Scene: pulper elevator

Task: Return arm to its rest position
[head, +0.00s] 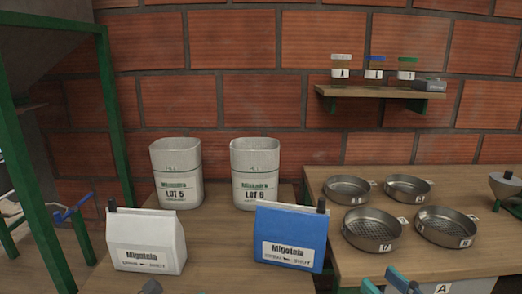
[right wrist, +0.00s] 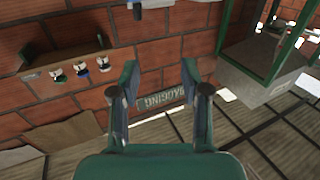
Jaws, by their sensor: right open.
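My right gripper (head: 386,281) shows at the bottom edge of the head view, in front of the right-hand table. Only its teal finger ends show there; the arm behind it is out of the picture. In the right wrist view the same gripper (right wrist: 159,68) has its two fingers spread apart, with nothing between them. Beyond the gap are the brick wall and a "BAGGING" sign (right wrist: 163,100).
White Lot 5 (head: 177,190) and Lot 6 bins (head: 255,190) stand behind a white bag (head: 146,240) and a blue bag (head: 291,236). Several round sieves (head: 373,231) sit on the right-hand table. A wall shelf (head: 380,92) holds jars. A green frame (head: 118,120) stands left.

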